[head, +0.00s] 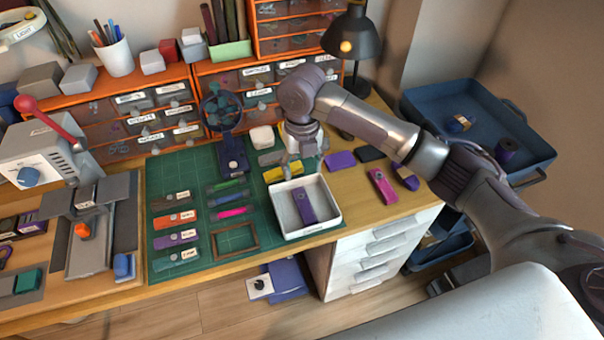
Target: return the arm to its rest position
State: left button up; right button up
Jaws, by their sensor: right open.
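My right arm (365,118) reaches in from the right side of the head view, over the wooden desk. Its forearm bends down at the wrist. My right gripper (293,168) points downward near the back edge of a white tray (318,232), with its jaws open. It is small here and nothing shows between the fingers. A purple piece (304,206) lies inside the tray, below and in front of the gripper. My left gripper does not show.
A green cutting mat (180,192) holds several labelled pieces and bright strips. A black lamp (352,45) stands behind my arm. Orange drawer units (125,122) line the back. A magenta piece (383,186) lies right of the tray. A blue bin (478,110) is at the right.

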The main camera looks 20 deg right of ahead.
dwell(0.5)
jog(key=s+a+f+m, duration=0.2)
jog(key=s+a+f+m+y, duration=0.1)
jog(key=s+a+f+m, duration=0.1)
jog(key=s+a+f+m+y, duration=0.1)
jog(key=s+f+m, duration=0.1)
jog(key=s, duration=0.1)
jog(key=shift+a+f+t, duration=0.15)
jog(key=shift+a+t, duration=0.15)
jog(key=shift+a, duration=0.1)
jog(key=s+a+f+m+t+y, duration=0.1)
jog(key=s+f+m, duration=0.1)
jog(key=s+m, duration=0.5)
jog(key=s+d+f+m+t+h, duration=0.25)
jog(key=s+d+m, duration=1)
jog(key=m, duration=0.85)
notch_tip(320, 180, down, 23)
jog(key=g, duration=0.2)
jog(key=s+d+f, duration=0.2)
jog(key=s+f, duration=1.5)
jog(key=f, duration=0.1)
jog(key=shift+d+g, duration=0.35)
jog(key=shift+g, duration=0.1)
